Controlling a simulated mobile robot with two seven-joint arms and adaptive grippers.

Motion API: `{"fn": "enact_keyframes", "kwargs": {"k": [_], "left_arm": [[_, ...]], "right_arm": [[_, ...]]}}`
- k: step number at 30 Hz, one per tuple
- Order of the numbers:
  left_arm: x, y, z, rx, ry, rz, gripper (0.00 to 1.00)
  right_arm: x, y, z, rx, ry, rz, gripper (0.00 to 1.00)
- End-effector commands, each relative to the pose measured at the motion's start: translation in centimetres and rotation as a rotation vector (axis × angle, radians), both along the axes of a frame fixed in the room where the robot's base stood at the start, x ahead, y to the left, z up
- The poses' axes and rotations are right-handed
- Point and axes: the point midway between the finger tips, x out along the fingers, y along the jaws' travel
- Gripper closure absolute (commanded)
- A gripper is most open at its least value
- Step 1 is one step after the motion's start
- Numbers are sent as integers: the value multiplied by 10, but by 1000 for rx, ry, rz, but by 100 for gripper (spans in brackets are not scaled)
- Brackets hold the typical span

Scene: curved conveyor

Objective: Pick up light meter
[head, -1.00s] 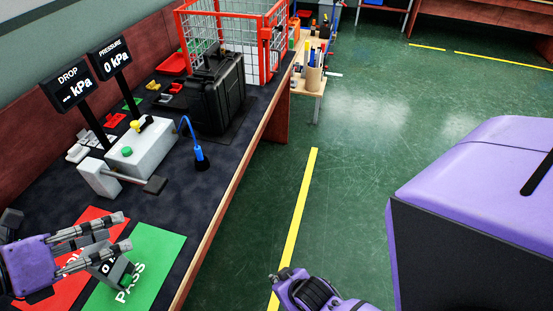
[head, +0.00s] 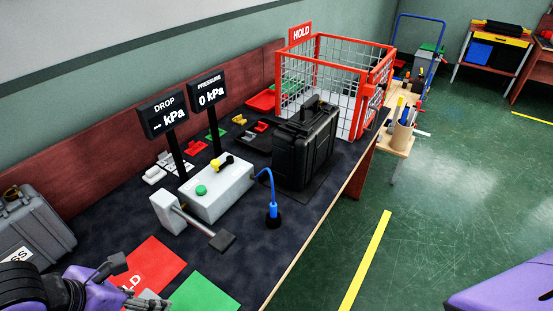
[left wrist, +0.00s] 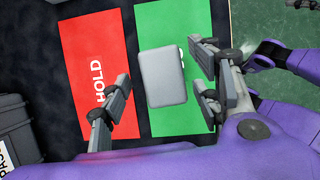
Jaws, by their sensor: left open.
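A grey rounded block, which I take to be the light meter (left wrist: 166,77), shows in the left wrist view over the left edge of the green PASS mat (left wrist: 150,15). Its face is plain from here; I cannot tell for sure whether it rests on the mat. My left gripper (left wrist: 160,80) is open, with fingers on both sides of the block and visible gaps to it. In the head view the left gripper (head: 148,302) is at the bottom left, partly cut off, and the block is hidden. My right gripper is not in view.
The red HOLD mat (head: 155,264) lies beside the green one. A grey case (head: 28,230) stands at the left. Behind are a grey test box (head: 218,196) with two displays, a blue-handled tool (head: 272,205), a black case (head: 305,148) and a red wire basket (head: 336,50).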

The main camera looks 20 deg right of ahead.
Motion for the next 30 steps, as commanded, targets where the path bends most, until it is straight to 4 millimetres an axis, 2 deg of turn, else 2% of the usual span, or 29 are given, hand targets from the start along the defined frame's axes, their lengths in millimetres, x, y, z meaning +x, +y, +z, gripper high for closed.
{"fn": "enact_keyframes", "kwargs": {"k": [15, 24, 30], "left_arm": [[15, -21, -61, -2, 1, 1, 42], [16, -22, -67, -1, 1, -1, 42], [16, -22, -66, -1, 1, -1, 68]], "right_arm": [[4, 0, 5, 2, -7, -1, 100], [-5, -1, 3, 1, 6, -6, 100], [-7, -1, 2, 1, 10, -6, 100]]}}
